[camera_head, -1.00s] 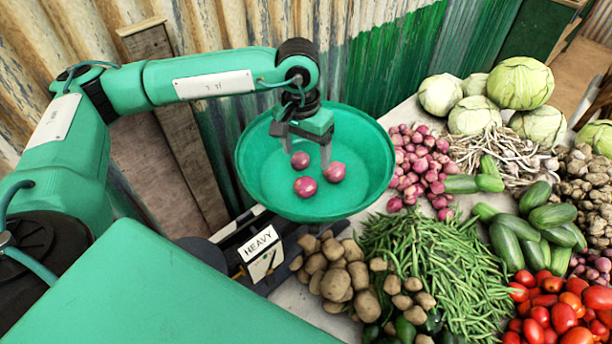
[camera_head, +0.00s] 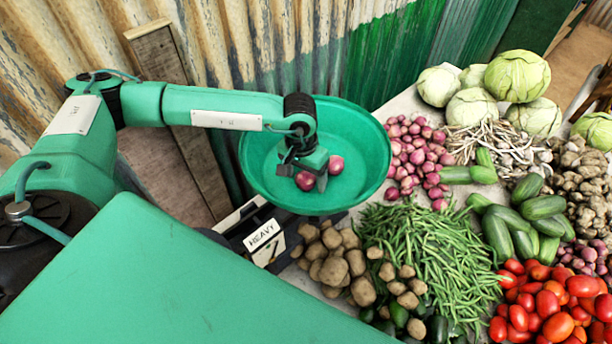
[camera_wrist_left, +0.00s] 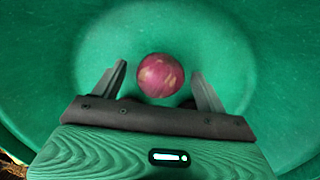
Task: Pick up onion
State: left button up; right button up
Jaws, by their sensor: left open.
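Two red onions show in the green pan (camera_head: 262,140) in the head view: the near onion (camera_head: 305,182) and another onion (camera_head: 336,164) to its right. My left gripper (camera_head: 304,176) is down in the pan, jaws open, with the near onion between its fingers. In the left wrist view one onion (camera_wrist_left: 160,75) sits between the spread fingertips, with a gap on both sides. A third onion is hidden in the head view, likely behind my gripper. My right gripper is out of view.
The pan stands on a scale with a HEAVY sign (camera_head: 263,235). A red onion heap (camera_head: 418,155) lies right of the pan, potatoes (camera_head: 335,268) and green beans (camera_head: 430,255) in front. A corrugated wall (camera_head: 250,50) stands behind.

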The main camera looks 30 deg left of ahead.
pick_arm(q)
jog(key=c, duration=1.1)
